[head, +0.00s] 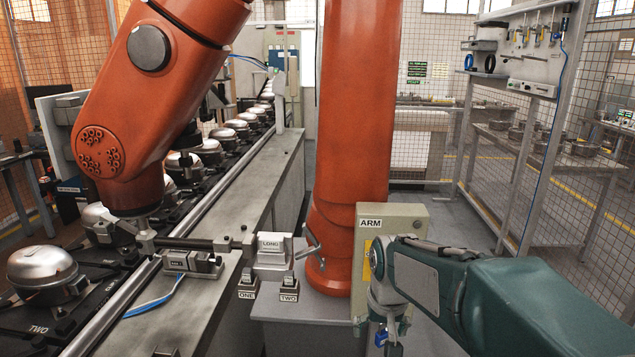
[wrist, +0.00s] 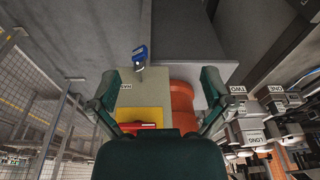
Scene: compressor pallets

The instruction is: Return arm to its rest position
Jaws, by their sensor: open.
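My green arm (head: 530,305) reaches in from the right of the head view. My gripper (wrist: 160,77) is open in the wrist view, its two fingers wide apart with nothing between them. Beyond them is the box labelled ARM (head: 407,219), which also shows in the wrist view (wrist: 75,88). It has a yellow plate (wrist: 142,114) and a red handle (wrist: 138,126), partly hidden by my gripper's body. A blue padlock (wrist: 140,53) hangs at the box, low beside my gripper in the head view (head: 381,336). Contact between gripper and box cannot be told.
A big orange robot arm (head: 150,110) reaches over the conveyor (head: 245,185) of silver compressors (head: 42,270). Its orange column (head: 355,100) stands behind the box. A LONG block (head: 271,243) and blocks ONE (head: 247,290) and TWO (head: 288,290) are close by. A mesh fence stands right.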

